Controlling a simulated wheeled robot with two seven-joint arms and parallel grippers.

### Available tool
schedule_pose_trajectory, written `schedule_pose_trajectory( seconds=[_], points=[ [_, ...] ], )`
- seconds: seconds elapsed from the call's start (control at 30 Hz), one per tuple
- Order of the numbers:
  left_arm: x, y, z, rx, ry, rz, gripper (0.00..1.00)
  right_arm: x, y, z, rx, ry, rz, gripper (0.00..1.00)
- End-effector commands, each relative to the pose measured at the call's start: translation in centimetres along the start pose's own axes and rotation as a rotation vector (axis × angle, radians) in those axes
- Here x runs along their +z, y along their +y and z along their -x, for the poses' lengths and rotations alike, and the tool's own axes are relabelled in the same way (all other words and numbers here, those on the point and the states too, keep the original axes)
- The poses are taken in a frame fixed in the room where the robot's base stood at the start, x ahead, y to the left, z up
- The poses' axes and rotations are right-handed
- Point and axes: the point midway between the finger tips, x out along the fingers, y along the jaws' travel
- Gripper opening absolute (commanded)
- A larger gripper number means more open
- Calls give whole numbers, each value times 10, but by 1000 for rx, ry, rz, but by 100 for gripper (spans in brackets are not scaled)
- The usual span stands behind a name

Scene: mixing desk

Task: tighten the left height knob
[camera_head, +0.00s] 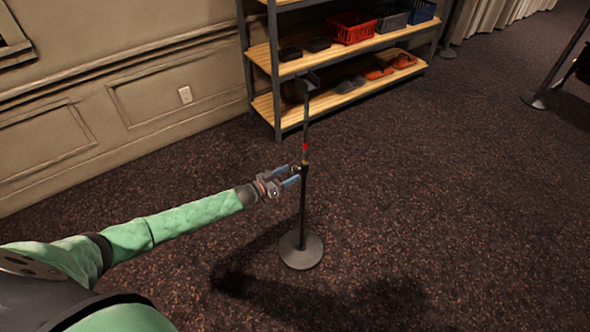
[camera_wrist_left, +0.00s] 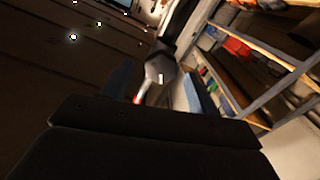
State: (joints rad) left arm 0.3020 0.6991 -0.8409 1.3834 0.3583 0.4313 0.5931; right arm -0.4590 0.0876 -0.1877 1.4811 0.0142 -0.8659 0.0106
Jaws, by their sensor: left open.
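A thin dark stand pole (camera_head: 303,208) rises upright from a round grey base (camera_head: 301,251) on the carpet. It has a red mark (camera_head: 305,147) above the height of my gripper. The left height knob is too small to make out for certain; a small dark part shows on the pole at my fingertips. My left gripper (camera_head: 293,175) is open, with its blue fingers reaching the pole from the left. In the left wrist view, a grey part of the stand (camera_wrist_left: 158,75) lies between the open fingers. Contact cannot be told. My right gripper is not in view.
A shelf unit (camera_head: 330,58) with baskets and shoes stands behind the pole against the panelled wall (camera_head: 160,85). Another stand base (camera_head: 534,100) is at the far right. The carpet around the stand is clear.

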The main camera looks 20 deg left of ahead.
Motion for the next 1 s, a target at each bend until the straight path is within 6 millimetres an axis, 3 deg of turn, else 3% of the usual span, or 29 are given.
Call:
schedule_pose_trajectory(
  seconds=[0.1, 0.3, 0.63, 0.87, 1.0],
  points=[
    [-3, 0, -16, 0, 1, 0, 59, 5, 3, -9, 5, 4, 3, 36],
    [-2, 0, -31, 1, 1, -1, 59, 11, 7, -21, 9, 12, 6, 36],
    [0, 0, -33, 1, 1, 0, 59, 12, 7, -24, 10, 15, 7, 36],
    [0, 0, -33, 0, 0, 0, 16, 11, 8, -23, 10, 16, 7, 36],
    [0, 0, -33, 1, 1, -6, 14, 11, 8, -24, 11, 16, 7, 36]
  ],
)
